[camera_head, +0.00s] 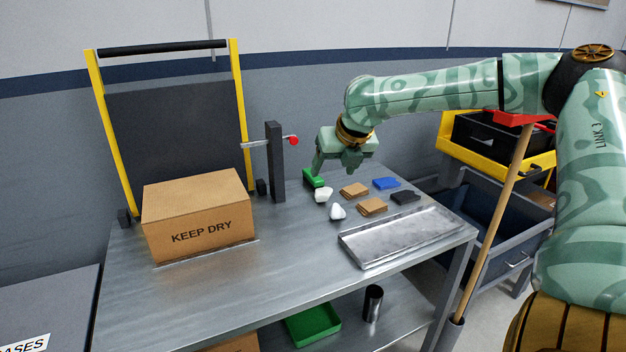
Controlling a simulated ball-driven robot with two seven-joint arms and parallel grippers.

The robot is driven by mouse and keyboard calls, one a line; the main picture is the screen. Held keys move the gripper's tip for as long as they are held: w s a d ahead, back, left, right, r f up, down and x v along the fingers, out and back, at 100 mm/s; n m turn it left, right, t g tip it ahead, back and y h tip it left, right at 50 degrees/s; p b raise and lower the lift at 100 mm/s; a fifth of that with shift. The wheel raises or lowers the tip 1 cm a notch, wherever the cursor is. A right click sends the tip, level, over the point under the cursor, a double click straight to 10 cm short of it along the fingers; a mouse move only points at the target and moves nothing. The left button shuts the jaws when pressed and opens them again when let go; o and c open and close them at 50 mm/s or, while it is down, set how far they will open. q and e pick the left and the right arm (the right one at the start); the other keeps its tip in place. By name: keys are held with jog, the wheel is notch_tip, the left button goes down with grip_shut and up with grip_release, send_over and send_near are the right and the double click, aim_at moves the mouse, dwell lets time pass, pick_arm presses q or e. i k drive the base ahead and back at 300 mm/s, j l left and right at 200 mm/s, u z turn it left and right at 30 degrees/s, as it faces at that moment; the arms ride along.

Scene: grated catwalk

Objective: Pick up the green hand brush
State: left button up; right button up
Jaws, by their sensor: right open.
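The green hand brush (312,179) shows as a small green block on the metal table (210,289), near the back, and its finer shape is too small to tell. My right gripper (334,168) is open, pointing down just above and to the right of it. One finger is close over the brush and hides part of it. I cannot tell whether they touch. My left gripper is not in view.
White lumps (337,212), brown folded cloths (372,207), a blue one (386,183) and a dark one (405,198) lie close by. A metal tray (400,238) is in front. A cardboard box (199,215) and a dark post (275,163) stand left.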

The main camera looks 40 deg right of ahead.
aim_at(314, 183)
jog(key=i+l, duration=0.35)
jog(key=l, duration=0.15)
jog(key=i+l, duration=0.35)
jog(key=l, duration=0.15)
jog(key=i+l, duration=0.4)
jog(key=l, duration=0.1)
